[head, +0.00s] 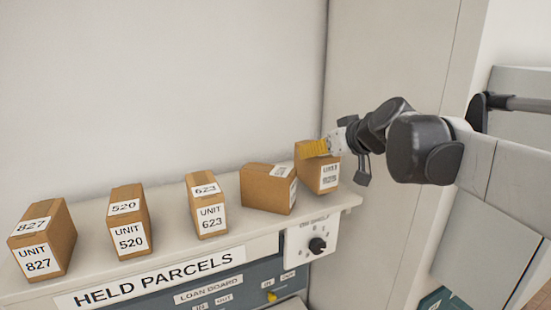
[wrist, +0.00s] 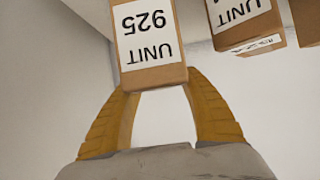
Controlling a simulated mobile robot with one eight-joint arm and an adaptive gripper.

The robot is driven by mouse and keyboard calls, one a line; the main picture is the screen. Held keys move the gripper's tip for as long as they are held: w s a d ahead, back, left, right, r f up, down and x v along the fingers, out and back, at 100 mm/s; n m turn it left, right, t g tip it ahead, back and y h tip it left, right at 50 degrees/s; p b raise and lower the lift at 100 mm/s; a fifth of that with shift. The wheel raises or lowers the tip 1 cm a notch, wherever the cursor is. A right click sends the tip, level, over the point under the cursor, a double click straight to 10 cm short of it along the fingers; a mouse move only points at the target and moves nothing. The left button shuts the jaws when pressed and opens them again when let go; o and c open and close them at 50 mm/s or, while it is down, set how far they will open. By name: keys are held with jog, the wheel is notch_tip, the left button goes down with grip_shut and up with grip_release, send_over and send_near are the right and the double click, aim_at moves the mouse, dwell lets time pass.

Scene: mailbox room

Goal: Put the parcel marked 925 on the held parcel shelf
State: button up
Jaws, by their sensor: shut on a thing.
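The parcel marked 925 (wrist: 150,78) is a brown box with a white label, upside down in the wrist view, between my gripper's yellow fingers (wrist: 158,88). In the head view the same parcel (head: 303,172) is at the right end of the held parcel shelf (head: 130,270), and its label is too blurred to read. My gripper (head: 314,149) is shut on its upper part from the right. The parcel's base is at or just above the shelf top; I cannot tell whether it touches.
Parcels 827 (head: 62,232), 520 (head: 142,210) and 623 (head: 220,200) stand along the shelf. A turned parcel (head: 262,190) is close to the left of 925. A panel with a black knob (head: 317,245) is below the right end. A wall rises behind.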

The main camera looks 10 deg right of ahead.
jog(key=shift+f, duration=1.35)
jog(key=shift+f, duration=0.2)
jog(key=o, duration=1.4)
jog(key=shift+c, duration=0.2)
jog(key=shift+r, duration=0.2)
